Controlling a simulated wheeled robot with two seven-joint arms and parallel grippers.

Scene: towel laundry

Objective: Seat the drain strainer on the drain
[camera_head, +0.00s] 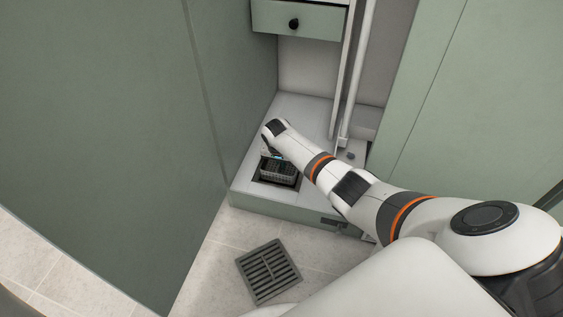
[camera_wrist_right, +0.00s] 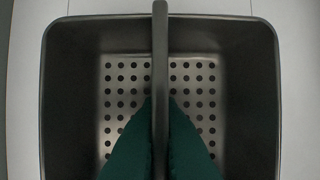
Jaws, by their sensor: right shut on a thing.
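The drain strainer (camera_wrist_right: 250,100) is a dark square basket with rounded corners, a perforated bottom and a bar handle (camera_wrist_right: 160,50) across its middle. My right gripper (camera_wrist_right: 160,125) is shut on that handle, its green fingers on either side. In the head view the strainer (camera_head: 279,168) shows below my right gripper (camera_head: 272,152), at a dark square drain opening (camera_head: 262,181) in the white raised ledge. I cannot tell whether it rests fully in the opening or sits slightly above it. My left gripper is not in view.
A dark slotted grate (camera_head: 268,271) lies on the tiled floor in front of the ledge (camera_head: 240,192). A tall green panel (camera_head: 100,120) stands at the left and another (camera_head: 470,90) at the right. A drawer (camera_head: 300,20) and a white pipe (camera_head: 357,70) are above and behind.

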